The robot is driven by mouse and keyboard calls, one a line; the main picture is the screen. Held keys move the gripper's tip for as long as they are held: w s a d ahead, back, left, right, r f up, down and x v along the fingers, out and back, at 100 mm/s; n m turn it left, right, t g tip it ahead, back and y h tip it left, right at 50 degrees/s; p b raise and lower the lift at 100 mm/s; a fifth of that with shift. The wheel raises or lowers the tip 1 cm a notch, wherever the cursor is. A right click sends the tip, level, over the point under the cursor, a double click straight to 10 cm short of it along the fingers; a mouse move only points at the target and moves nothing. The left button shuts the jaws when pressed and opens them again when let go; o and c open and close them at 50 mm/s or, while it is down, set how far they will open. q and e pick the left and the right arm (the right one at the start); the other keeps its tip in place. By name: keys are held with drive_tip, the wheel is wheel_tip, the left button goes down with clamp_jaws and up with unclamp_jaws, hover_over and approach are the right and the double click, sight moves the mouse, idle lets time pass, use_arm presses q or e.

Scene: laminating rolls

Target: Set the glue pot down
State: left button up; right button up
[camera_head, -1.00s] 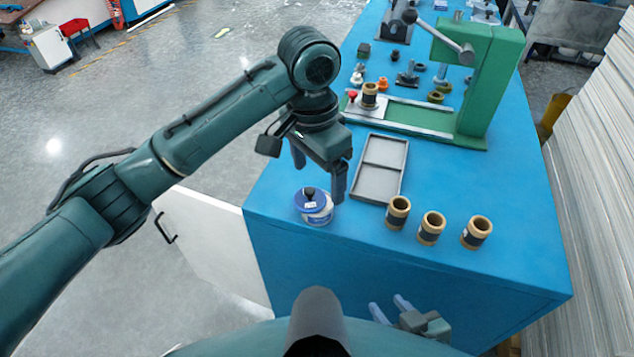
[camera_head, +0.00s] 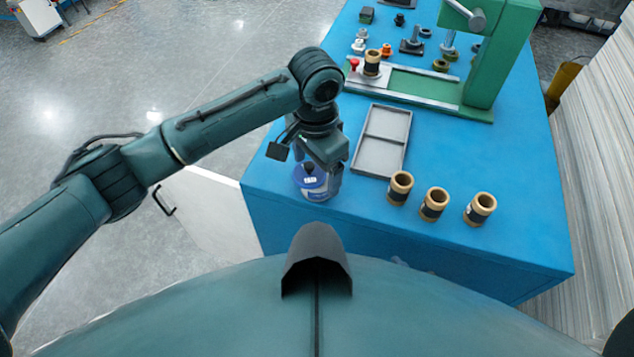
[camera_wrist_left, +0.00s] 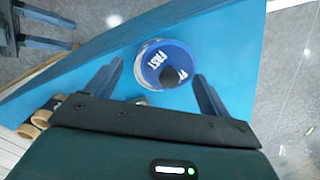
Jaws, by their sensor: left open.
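The glue pot (camera_head: 312,184), with a blue lid and a dark knob, stands upright on the front left corner of the blue bench. In the left wrist view the pot (camera_wrist_left: 150,52) shows from above, between and just ahead of the fingertips. My left gripper (camera_head: 320,172) points down over it, open, with a gap visible between each finger and the pot in the wrist view. In the head view the gripper hides part of the lid. My right gripper (camera_wrist_left: 58,30) shows at the upper left of the wrist view, its two fingers apart with nothing between them.
A grey two-part tray (camera_head: 381,140) lies right of the pot. Three tan and black rolls (camera_head: 434,204) stand along the front. A green press (camera_head: 492,60) and several small parts are farther back. The bench's left edge is close to the pot.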

sight(317, 173)
use_arm(q)
drive_tip(key=shift+d+f, duration=0.1)
drive_tip(key=shift+f, duration=1.4)
drive_tip(key=shift+c, duration=0.2)
clamp_jaws()
drive_tip(key=shift+r, duration=0.1)
